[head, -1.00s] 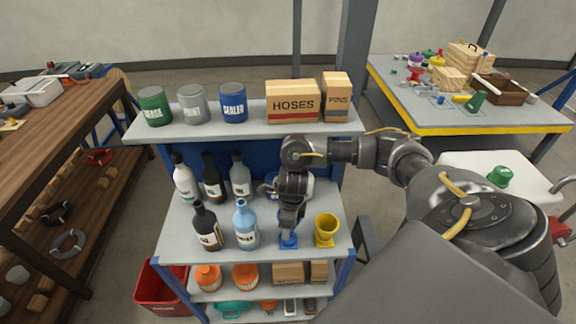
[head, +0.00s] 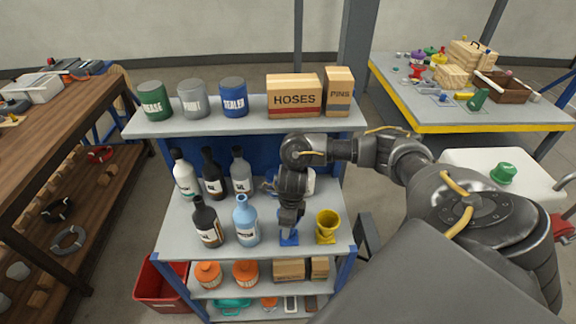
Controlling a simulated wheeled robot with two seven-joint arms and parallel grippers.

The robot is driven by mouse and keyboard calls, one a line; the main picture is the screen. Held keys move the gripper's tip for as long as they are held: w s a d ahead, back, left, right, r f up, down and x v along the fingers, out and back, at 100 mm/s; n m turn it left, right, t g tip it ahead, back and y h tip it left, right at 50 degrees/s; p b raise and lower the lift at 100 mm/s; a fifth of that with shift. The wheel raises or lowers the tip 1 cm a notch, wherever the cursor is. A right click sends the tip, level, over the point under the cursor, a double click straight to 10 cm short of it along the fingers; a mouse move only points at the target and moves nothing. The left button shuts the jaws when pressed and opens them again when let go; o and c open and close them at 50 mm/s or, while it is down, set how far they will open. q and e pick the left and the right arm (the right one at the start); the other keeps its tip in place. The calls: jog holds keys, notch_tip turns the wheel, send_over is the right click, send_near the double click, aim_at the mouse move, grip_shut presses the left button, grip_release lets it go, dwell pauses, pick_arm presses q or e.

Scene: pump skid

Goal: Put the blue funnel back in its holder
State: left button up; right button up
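My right gripper (head: 289,229) points down over the front of the shelf's middle board, between the light-blue bottle and a yellow funnel-shaped cup. A small blue piece (head: 289,239) shows right under its fingertips, at the board. The gripper hides most of this piece, so I cannot tell whether it is the blue funnel, its holder, or both together. I cannot tell whether the fingers are open or shut. The yellow cup (head: 327,225) stands upright just to the right on a yellow base. My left gripper is not in view.
Several bottles, including a light-blue one (head: 246,222), stand left of my gripper. Cans and a HOSES box (head: 294,97) stand on the top board (head: 250,122) above. Orange containers (head: 207,274) are below. A table (head: 430,125) with tools is at the right.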

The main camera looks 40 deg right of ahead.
jog(key=shift+f+b, duration=1.75)
jog(key=shift+b, duration=0.05)
dwell(0.5)
jog(key=o, duration=1.2)
jog(key=shift+c, duration=0.2)
jog(key=shift+r, duration=0.1)
jog(key=r, duration=0.3)
jog(key=r+p, duration=0.1)
jog(key=r, duration=0.6)
jog(key=shift+s+d+r+p, duration=0.25)
jog(key=shift+r+p, duration=0.05)
jog(key=shift+p, duration=0.1)
